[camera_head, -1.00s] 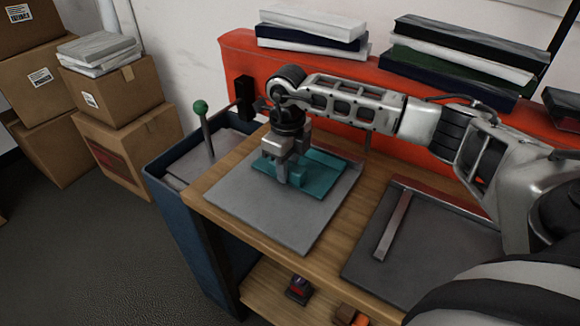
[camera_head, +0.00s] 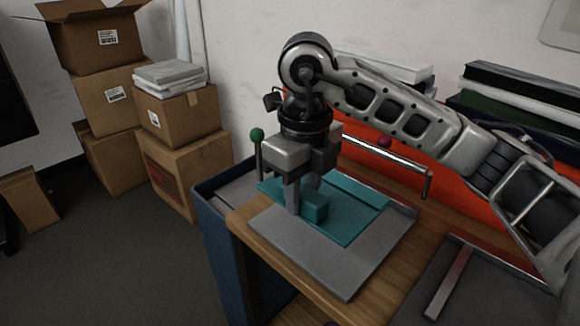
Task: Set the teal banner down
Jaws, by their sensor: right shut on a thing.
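The teal banner (camera_head: 352,214) is a flat sheet with a raised teal block (camera_head: 315,206) on it. My right gripper (camera_head: 305,200) points down and is shut on that block. The banner is over the grey board (camera_head: 350,268) on the wooden table, and its left end reaches past the board's far left edge. I cannot tell whether the sheet touches the board or hangs just above it. The gripper hides part of the banner. My left gripper is not in view.
A second dark board (camera_head: 420,303) with a metal strip (camera_head: 450,283) lies at right. A metal bar (camera_head: 385,155) and orange panel (camera_head: 465,200) are behind. Boxes (camera_head: 185,165) stand at left.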

